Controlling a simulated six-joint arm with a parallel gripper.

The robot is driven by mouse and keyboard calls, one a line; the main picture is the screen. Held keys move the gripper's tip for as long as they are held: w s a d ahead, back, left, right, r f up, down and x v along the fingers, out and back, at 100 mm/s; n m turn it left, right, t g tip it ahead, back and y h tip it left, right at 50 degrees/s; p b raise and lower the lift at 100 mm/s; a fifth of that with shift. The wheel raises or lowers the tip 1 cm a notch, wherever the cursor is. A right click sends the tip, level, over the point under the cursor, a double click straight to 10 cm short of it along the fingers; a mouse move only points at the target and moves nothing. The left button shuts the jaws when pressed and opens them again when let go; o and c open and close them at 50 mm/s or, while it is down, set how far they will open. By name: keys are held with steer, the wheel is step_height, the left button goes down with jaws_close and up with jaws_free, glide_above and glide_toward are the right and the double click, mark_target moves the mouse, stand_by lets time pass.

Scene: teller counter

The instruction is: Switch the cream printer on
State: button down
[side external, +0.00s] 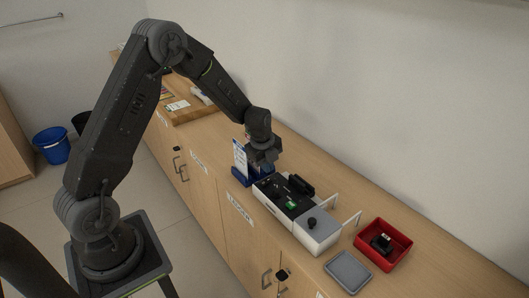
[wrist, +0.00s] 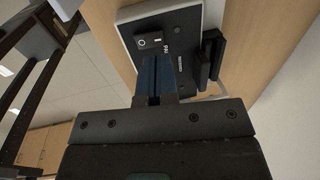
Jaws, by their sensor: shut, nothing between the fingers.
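The cream printer (side external: 314,232) stands on the counter with a light body, a black top section (side external: 284,197), a small green patch and a dark knob on its right part. In the wrist view, a light-rimmed unit with a black panel (wrist: 178,72) lies just beyond my fingertips, carrying small white lettering and a round dark control (wrist: 140,42). I cannot tell whether that control is on or off. My gripper (side external: 264,168) is above the left end of the printer. Its fingers (wrist: 152,62) are shut and empty; contact with the panel cannot be judged.
A blue stand with a white sheet (side external: 240,161) is close to my gripper's left. A red tray (side external: 384,244) with dark items and a grey tray (side external: 348,271) are at the right. A wooden tray (side external: 189,108) is farther back.

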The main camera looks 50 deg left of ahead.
mark_target(266, 181)
steer(key=shift+w+f, duration=0.2)
steer(key=shift+f, duration=0.8)
steer(key=shift+w+f, duration=0.15)
steer(key=shift+f, duration=0.85)
steer(key=shift+f, duration=0.1)
steer(key=shift+f, duration=0.15)
steer(key=shift+s, duration=0.1)
steer(key=shift+s+r, duration=0.2)
steer(key=shift+s, duration=0.45)
steer(key=shift+r, duration=0.1)
step_height(266, 181, up, 14)
steer(key=s, duration=0.2)
